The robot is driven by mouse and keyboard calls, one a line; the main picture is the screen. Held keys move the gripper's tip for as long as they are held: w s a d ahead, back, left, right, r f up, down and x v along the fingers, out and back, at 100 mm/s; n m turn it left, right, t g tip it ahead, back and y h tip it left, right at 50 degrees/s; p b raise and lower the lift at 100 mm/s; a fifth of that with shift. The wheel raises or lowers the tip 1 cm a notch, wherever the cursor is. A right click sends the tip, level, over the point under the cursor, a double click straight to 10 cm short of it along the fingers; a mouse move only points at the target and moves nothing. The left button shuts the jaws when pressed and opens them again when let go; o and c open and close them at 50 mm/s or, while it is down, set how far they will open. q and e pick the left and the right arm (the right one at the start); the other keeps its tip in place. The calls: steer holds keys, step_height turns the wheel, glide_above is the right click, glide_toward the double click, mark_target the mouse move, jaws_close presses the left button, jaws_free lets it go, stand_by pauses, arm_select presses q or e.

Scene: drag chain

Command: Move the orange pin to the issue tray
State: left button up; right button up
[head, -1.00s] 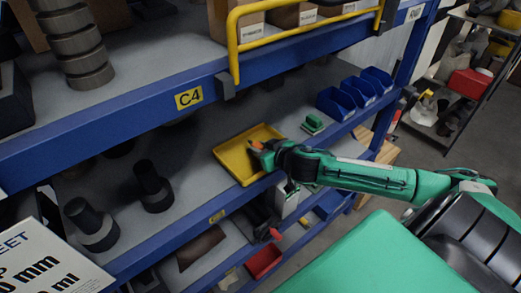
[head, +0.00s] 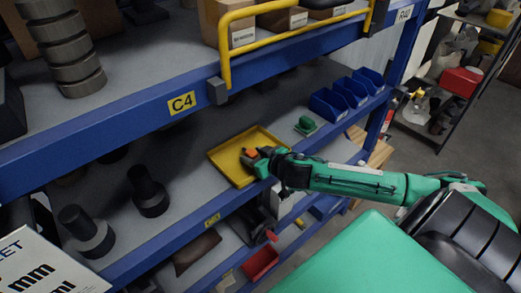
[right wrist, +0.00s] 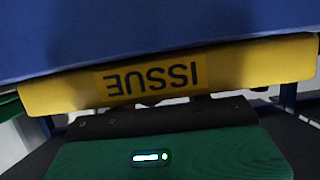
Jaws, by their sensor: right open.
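The yellow tray (head: 222,158) lies on the middle shelf. In the right wrist view, a yellow front face reading ISSUE upside down (right wrist: 155,80) crosses the upper picture. My right gripper (head: 248,157) is open over the right part of the tray. A small orange piece, apparently the orange pin (head: 250,152), shows at the fingertips. I cannot tell whether it touches the tray floor or a finger. The right wrist view does not show the pin or the fingertips. My left gripper is not in view.
Blue bins (head: 351,92) and a small green item (head: 307,126) stand right of the tray. Dark stepped cylinders (head: 149,190) stand to its left. The upper shelf's blue beam (head: 130,132), labelled C4, runs above. Bare shelf lies around the tray.

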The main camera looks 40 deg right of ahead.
steer(key=shift+s+r, duration=0.1)
steer(key=shift+s, duration=0.15)
steer(key=shift+s+b, duration=0.35)
steer(key=shift+b, duration=0.1)
steer(key=b+v, duration=0.2)
steer(key=v, duration=0.3)
steer(key=shift+r, duration=0.1)
steer(key=shift+b+v, duration=0.5)
steer(key=shift+v, duration=2.45)
steer(key=shift+r, duration=0.1)
steer(key=shift+d, duration=0.1)
